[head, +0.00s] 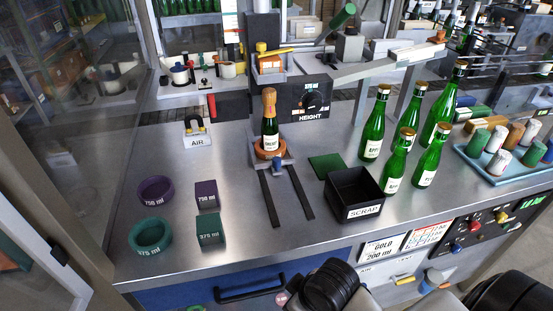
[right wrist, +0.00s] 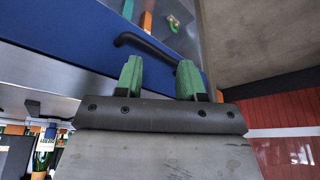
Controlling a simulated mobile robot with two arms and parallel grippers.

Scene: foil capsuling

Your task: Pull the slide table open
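The slide table (head: 286,161) is a small grey carriage at the far end of two dark rails (head: 269,197) on the steel bench. A blue-grey knob (head: 277,166) is on its front. An orange ring on it holds an upright green bottle (head: 270,137) with a gold-orange neck. In the right wrist view my right gripper (right wrist: 160,80) has two green fingertips, apart, with nothing visibly gripped. It is near the black handle (right wrist: 150,42) on the blue bench front. My left gripper is not in view.
A black SCRAP bin (head: 354,190) stands right of the rails, with several green bottles (head: 374,125) behind it. Purple and green rings (head: 151,235) and blocks lie on the left. The HEIGHT unit (head: 309,98) is behind. The rails' length in front of the carriage is clear.

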